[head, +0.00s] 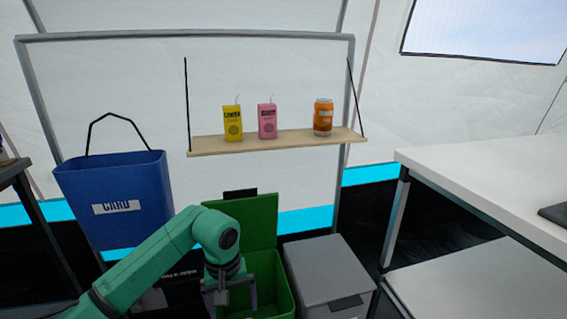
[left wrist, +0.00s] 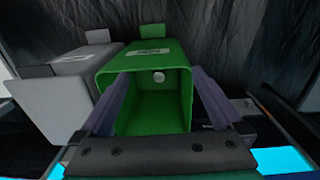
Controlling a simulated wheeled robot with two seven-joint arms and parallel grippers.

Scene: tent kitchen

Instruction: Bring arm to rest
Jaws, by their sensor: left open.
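My left gripper (head: 231,297) hangs pointing down from my green arm, in front of and above the open green bin (head: 272,280) in the head view. In the left wrist view, its two fingers (left wrist: 160,95) are spread apart with nothing between them. The green bin (left wrist: 150,62) lies straight ahead of the fingers, with its lid raised. A small pale round thing (left wrist: 158,76) shows inside the bin; I cannot tell what it is. My right gripper is not in view.
A grey bin (head: 328,268) stands right of the green one. A blue bin labelled CARD (head: 115,190) hangs at left. A wooden shelf (head: 280,142) holds a yellow carton (head: 232,123), a pink carton (head: 267,121) and an orange can (head: 323,117). A white table (head: 490,175) stands at right.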

